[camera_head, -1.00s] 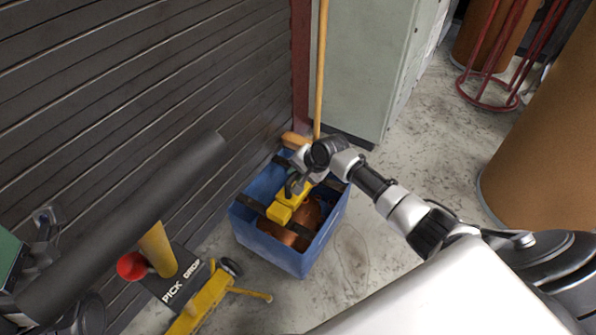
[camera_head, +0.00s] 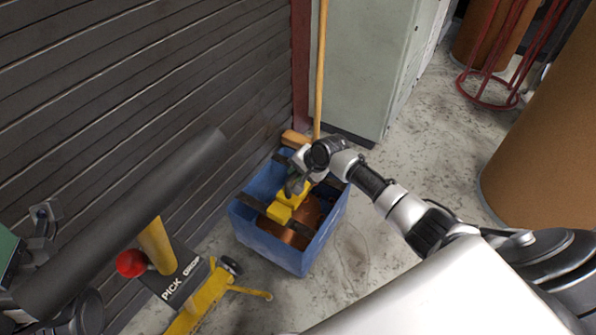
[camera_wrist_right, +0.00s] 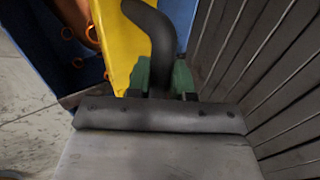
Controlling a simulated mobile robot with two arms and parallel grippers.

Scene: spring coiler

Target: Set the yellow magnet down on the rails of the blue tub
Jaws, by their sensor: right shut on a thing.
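The blue tub (camera_head: 276,251) stands on the floor against the slatted wall, with dark rails (camera_head: 256,206) across its top and copper-coloured pieces inside. The yellow magnet (camera_head: 284,212) is at the rails, over the tub's opening; I cannot tell whether it touches them. My right gripper (camera_head: 294,186) is above the magnet. In the right wrist view the gripper's green fingers (camera_wrist_right: 160,78) are shut on the magnet's dark curved handle, beside the yellow body (camera_wrist_right: 116,40). My left gripper cannot be made out clearly in the head view.
A yellow wheeled jack (camera_head: 205,295) with a "PICK DROP" plate, a red knob (camera_head: 131,263) and a dark roller (camera_head: 130,220) are at the lower left. A broom (camera_head: 321,70) leans behind the tub by a grey cabinet (camera_head: 370,70). Floor right of the tub is clear.

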